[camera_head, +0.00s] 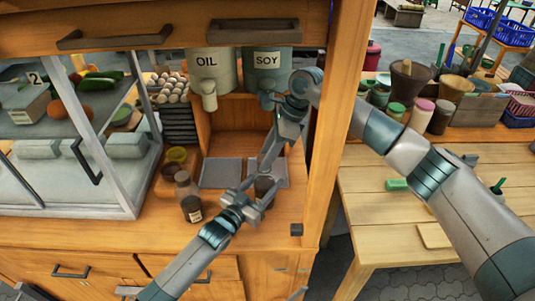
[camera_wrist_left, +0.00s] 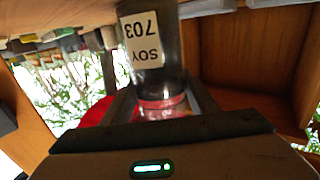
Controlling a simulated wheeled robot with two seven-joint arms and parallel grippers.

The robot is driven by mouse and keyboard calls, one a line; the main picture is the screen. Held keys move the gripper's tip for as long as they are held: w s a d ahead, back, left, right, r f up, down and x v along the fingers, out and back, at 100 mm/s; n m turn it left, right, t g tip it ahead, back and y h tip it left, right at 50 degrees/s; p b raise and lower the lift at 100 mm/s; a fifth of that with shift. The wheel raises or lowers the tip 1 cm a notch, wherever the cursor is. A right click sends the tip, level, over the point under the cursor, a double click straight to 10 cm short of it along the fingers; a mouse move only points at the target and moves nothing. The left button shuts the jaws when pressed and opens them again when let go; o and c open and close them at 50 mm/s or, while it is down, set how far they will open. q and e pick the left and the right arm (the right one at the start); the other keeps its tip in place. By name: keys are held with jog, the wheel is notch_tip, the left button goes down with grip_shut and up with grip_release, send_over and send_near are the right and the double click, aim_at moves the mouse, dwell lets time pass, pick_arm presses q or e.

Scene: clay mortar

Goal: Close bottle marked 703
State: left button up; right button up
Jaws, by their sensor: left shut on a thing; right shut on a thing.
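The bottle marked 703 (camera_wrist_left: 148,55) is dark, with a white label reading SOY 703, upside down in the left wrist view. A reddish band (camera_wrist_left: 162,103) rings its near end, between my left fingers. In the head view the dark bottle (camera_head: 264,188) is small and partly covered by my grippers. My left gripper (camera_head: 248,204) is shut at the reddish end; whether that is a separate cap, I cannot tell. My right gripper (camera_head: 268,172) reaches down from above and is shut at the bottle; its fingertips are partly hidden.
Another labelled bottle (camera_head: 188,197) stands left on the wooden counter. OIL (camera_head: 210,70) and SOY (camera_head: 268,68) dispensers hang above. Grey trays (camera_head: 220,173) lie behind my grippers. A glass case (camera_head: 75,140) is left, a wooden post (camera_head: 343,110) right. The counter's front is mostly clear.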

jog(key=shift+f, duration=0.55)
pick_arm(q)
grip_shut()
pick_arm(e)
jog(key=o, duration=1)
jog(key=shift+r, duration=0.1)
jog(key=shift+r, duration=2.15)
jog(key=shift+o, duration=0.6)
jog(key=o, duration=0.4)
jog(key=shift+o, duration=0.2)
